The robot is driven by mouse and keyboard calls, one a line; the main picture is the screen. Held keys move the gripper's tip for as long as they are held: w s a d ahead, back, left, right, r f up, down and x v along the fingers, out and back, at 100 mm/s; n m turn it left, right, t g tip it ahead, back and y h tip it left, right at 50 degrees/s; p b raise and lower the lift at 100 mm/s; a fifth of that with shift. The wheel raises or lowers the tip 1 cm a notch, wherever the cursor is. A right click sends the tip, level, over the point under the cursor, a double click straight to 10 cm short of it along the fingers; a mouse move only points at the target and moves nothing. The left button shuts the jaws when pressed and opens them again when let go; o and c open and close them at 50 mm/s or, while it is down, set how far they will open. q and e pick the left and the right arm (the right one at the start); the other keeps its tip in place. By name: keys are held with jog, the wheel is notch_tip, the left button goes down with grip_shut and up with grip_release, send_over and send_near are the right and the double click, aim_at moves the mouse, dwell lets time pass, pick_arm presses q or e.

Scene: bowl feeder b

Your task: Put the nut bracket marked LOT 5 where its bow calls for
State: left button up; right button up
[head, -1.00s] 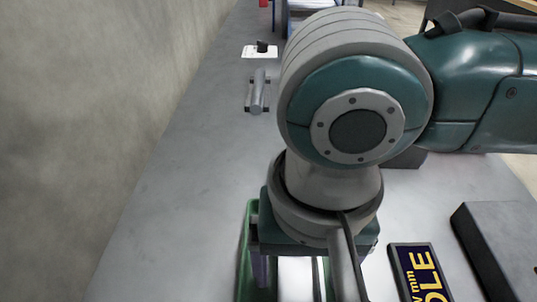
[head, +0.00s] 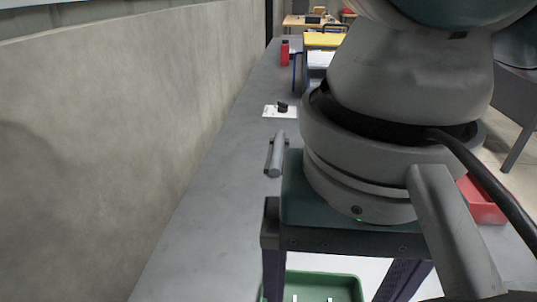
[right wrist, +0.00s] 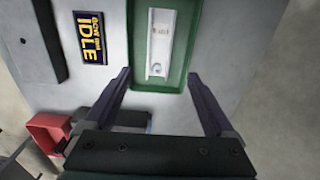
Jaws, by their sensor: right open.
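My right gripper (head: 335,286) is open and empty, pointing down, with its two dark fingers apart. In the right wrist view the gripper (right wrist: 159,78) is in front of a green tray (right wrist: 182,70). A pale, narrow bracket (right wrist: 156,55) lies lengthwise in that tray, apart from the fingers. It has a small mark near one end and a round nut or hole near the other. The mark is too small to read. In the head view the tray (head: 322,280) shows at the bottom edge, between the fingers. My left gripper is not in view.
A display reading IDLE (right wrist: 90,38) and a red bin (right wrist: 45,128) are near the tray. Along the bench lie a grey cylinder (head: 278,155), a white card with a black part (head: 280,111) and a red bottle (head: 284,53). A concrete wall (head: 120,120) borders the left.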

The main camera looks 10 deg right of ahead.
jog(key=s+a+f+n+t+y, duration=0.2)
jog(key=s+a+n+y, duration=0.1)
jog(key=a+n+y, duration=0.15)
jog(key=s+d+f+h, duration=0.1)
jog(key=d, duration=0.4)
jog(key=s+d+f+t+h, duration=0.1)
jog(key=s+d+h, duration=0.1)
jog(key=d, duration=0.3)
jog(key=s+d+f+h, duration=0.1)
jog(key=s+d+f, duration=0.1)
jog(key=d, duration=0.3)
jog(key=shift+d+n+t, duration=0.1)
jog(key=shift+n+t, duration=0.2)
jog(key=shift+n, duration=0.05)
